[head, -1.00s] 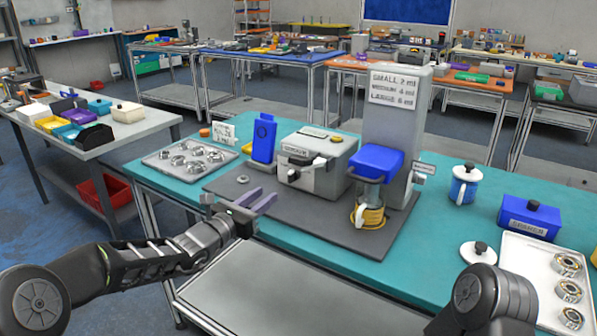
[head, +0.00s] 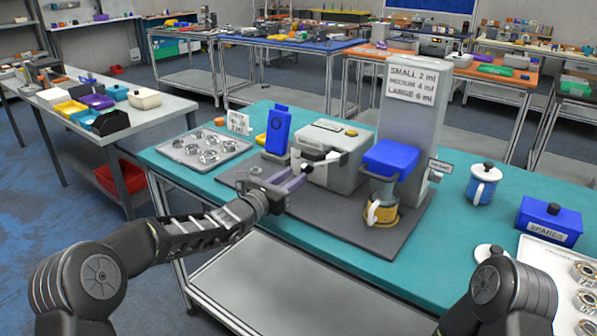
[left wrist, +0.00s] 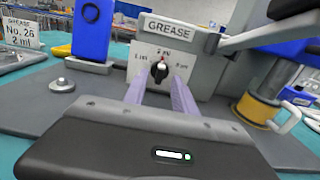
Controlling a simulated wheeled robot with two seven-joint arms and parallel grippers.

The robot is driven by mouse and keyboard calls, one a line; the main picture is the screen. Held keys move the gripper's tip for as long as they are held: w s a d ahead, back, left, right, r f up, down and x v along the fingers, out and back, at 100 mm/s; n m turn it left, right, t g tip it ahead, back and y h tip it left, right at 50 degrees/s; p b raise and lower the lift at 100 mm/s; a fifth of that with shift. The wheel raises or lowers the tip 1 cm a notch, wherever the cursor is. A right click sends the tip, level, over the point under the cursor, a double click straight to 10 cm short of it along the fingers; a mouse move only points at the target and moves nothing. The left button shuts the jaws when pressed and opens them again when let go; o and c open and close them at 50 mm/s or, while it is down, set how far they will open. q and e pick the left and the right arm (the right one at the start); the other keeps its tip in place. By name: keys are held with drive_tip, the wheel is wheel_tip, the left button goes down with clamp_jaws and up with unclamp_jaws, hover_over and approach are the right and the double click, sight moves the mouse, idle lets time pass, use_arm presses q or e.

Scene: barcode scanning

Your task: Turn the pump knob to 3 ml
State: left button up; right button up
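The grease pump (head: 330,157) is a light grey box on a dark mat; the left wrist view shows its GREASE label (left wrist: 168,27). Its black knob (left wrist: 160,70) sits on the front face and has a red-and-white pointer mark, roughly upward. Small ml labels surround it, too small to read surely. My left gripper (head: 292,182) has its purple fingers pointing at the pump's front. In the left wrist view the fingers (left wrist: 158,88) are apart, one either side of the knob's line; contact cannot be told. My right gripper is out of view.
A blue-headed dispenser (head: 390,160) with a yellow-based cup (head: 380,212) stands right of the pump. A blue block (head: 278,130) stands left. A sign card (left wrist: 20,35) reads GREASE No. 26, 2 ml. A tray of metal rings (head: 205,148) lies at left.

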sight(305, 169)
use_arm(q)
drive_tip(key=shift+x, duration=1.5)
drive_tip(key=shift+c, duration=0.3)
clamp_jaws()
